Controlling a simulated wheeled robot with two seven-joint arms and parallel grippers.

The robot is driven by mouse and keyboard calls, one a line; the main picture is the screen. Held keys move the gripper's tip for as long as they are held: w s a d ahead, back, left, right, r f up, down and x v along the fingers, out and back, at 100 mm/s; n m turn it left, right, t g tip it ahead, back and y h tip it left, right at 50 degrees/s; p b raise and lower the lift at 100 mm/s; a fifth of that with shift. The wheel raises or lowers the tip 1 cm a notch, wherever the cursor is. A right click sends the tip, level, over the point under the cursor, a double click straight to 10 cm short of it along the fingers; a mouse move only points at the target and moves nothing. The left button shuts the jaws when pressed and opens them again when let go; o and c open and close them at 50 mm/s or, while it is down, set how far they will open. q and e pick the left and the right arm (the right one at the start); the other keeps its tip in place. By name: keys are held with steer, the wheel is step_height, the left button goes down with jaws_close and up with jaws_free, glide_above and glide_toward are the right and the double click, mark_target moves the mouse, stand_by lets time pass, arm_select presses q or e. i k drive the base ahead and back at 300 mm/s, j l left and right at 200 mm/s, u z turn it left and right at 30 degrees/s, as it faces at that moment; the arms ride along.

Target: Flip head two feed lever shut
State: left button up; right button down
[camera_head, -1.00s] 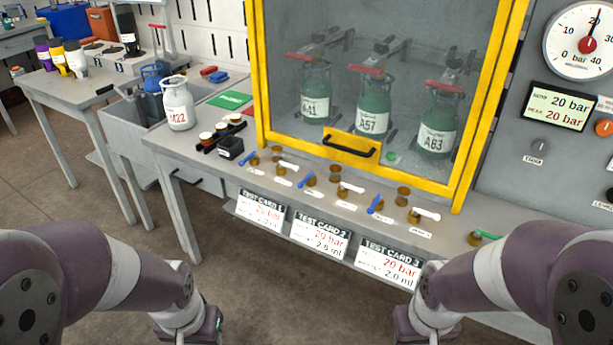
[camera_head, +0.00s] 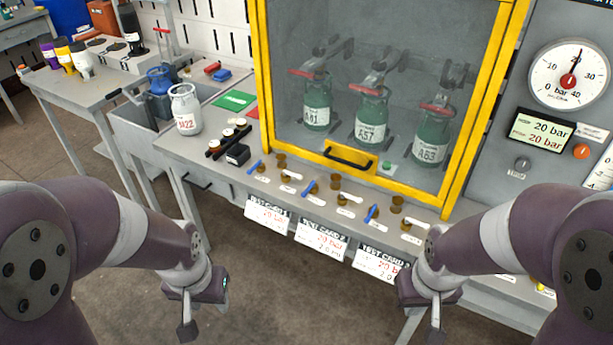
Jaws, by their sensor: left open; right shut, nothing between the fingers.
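A row of small brass valves with blue and white levers stands along the bench front. The middle pair has a blue lever (camera_head: 309,187) and a white lever (camera_head: 348,197); the small labels are too small to read, so I cannot tell which is the feed lever. Another blue lever (camera_head: 255,166) and white lever (camera_head: 291,175) are to the left, and a third blue lever (camera_head: 371,213) and white lever (camera_head: 412,225) to the right. My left gripper (camera_head: 187,328) is open, low in front of the bench. My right gripper (camera_head: 436,335) is shut and empty. Both are apart from the levers.
A yellow-framed guard (camera_head: 270,110) with a black handle (camera_head: 348,157) is closed in front of several green cylinders (camera_head: 370,118). A white cylinder M22 (camera_head: 185,110) stands left. Test cards (camera_head: 321,238) hang from the bench edge. A gauge (camera_head: 570,75) is at right.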

mark_target(304, 194)
steer(key=i+j+z, duration=0.3)
steer(key=i+j, duration=0.15)
steer(key=i+j+z, duration=0.15)
steer(key=j, duration=0.25)
steer(key=i+j+z, duration=0.3)
steer(key=j, duration=0.4)
steer(key=i+j+z, duration=0.1)
steer(key=i+j, duration=0.15)
steer(key=i+j+z, duration=0.15)
steer(key=j, duration=0.35)
